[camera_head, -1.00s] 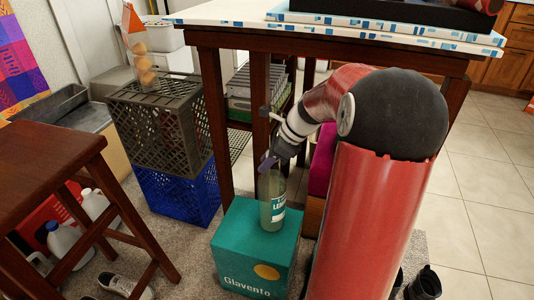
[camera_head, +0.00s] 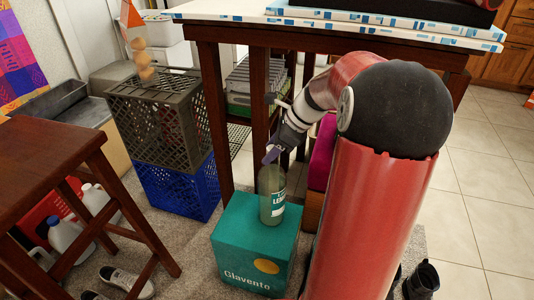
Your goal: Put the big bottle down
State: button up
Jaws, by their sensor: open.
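The big bottle (camera_head: 272,199), pale green with a teal and white label, stands upright on the teal Giavento box (camera_head: 237,257). My gripper (camera_head: 271,158) is at the top of the bottle, around or just above its neck, and its jaws are open. The fingertips partly hide the bottle's top, so I cannot tell whether they touch it. My red arm hides part of the area right of the box.
Stacked grey (camera_head: 175,125) and blue (camera_head: 180,188) crates stand at the left. A wooden stool (camera_head: 75,180) is in front of them, with white jugs (camera_head: 63,234) behind its legs. Shoes (camera_head: 126,281) lie on the carpet.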

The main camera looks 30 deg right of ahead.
jog(key=v, duration=0.8)
jog(key=s+a+r+n+h, duration=0.25)
jog(key=s+a+n, duration=0.45)
jog(key=a+n, duration=0.4)
jog(key=s+a+f+n+t+h, duration=0.1)
jog(key=s+a+f+n+h, duration=0.2)
jog(key=s+a+n, duration=0.4)
jog(key=shift+s+n+t+p, duration=0.45)
jog(key=shift+s+n, duration=1.85)
jog(key=shift+n, duration=1.3)
jog(key=shift+a, duration=0.15)
